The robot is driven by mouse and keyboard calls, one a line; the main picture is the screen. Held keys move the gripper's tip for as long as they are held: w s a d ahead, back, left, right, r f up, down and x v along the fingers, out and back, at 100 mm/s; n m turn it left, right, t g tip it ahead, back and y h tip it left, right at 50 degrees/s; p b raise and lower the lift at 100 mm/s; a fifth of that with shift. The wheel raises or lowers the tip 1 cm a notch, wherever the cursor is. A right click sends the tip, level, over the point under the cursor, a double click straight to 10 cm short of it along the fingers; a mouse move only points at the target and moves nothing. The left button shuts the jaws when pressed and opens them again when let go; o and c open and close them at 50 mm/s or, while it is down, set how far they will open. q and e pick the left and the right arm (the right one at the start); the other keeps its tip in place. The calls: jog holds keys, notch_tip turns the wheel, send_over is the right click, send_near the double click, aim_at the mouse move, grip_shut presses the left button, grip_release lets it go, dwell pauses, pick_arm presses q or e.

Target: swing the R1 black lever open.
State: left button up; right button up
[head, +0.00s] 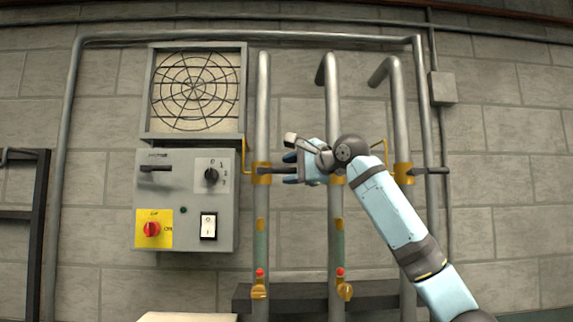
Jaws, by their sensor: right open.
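Three vertical grey pipes carry brass valves in the head view. On the left pipe, a black lever (275,171) points right from its brass valve (261,173), roughly level. On the right pipe, another black lever (432,171) also points right from its valve (403,172). No R1 label is legible, so I cannot tell which lever is R1. My right gripper (289,168) is open, its fingers pointing left around the outer end of the left pipe's lever. I cannot tell whether they touch it. My arm and gripper hide most of the middle valve. My left gripper is not in view.
A grey control box (186,237) with a red knob, dials and a white switch is on the wall at left. A round fan grille (195,91) is above it. Red-tipped brass fittings (259,285) sit low on the pipes. A dark rail (375,292) runs behind.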

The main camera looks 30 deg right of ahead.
jog(key=shift+w+a, duration=0.25)
jog(key=shift+w, duration=0.45)
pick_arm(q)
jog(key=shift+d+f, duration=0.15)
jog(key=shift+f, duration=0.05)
pick_arm(e)
jog(key=shift+w+f, duration=0.15)
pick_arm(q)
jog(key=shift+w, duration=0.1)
pick_arm(e)
jog(key=shift+d, duration=0.1)
jog(key=shift+c, duration=0.3)
grip_shut()
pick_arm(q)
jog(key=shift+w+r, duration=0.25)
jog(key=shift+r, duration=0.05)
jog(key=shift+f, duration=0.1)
